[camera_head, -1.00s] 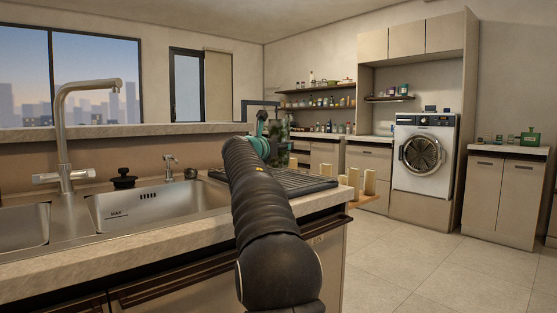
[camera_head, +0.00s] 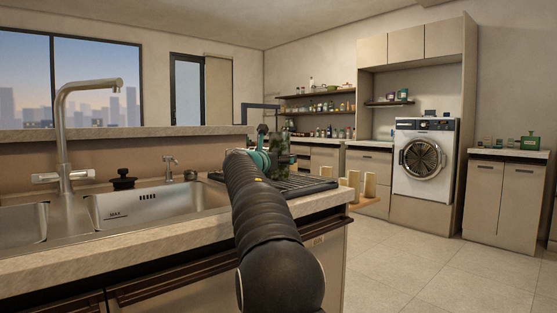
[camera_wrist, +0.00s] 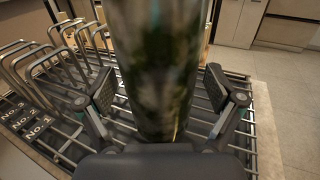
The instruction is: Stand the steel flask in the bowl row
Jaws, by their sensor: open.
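The steel flask (camera_wrist: 155,70) is a shiny, mirror-like cylinder upright in the middle of the wrist view, reflecting green and brown. My gripper (camera_wrist: 160,90) is open, with one finger on each side of the flask and a visible gap at both. Below is a wire rack (camera_wrist: 75,140) with tall loops at the left and long parallel bars at the right. Whether the flask's foot rests on the bars cannot be told. In the head view the flask (camera_head: 280,150) shows beyond my gripper (camera_head: 264,150), above the rack. No bowls are seen.
Dark strips with partly readable white letters (camera_wrist: 30,118) lie at the rack's left. The sink (camera_head: 150,205) and tall tap (camera_head: 65,130) are left of my arm. Pale upright pieces (camera_head: 362,184) stand past the counter's end. The floor at right is clear.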

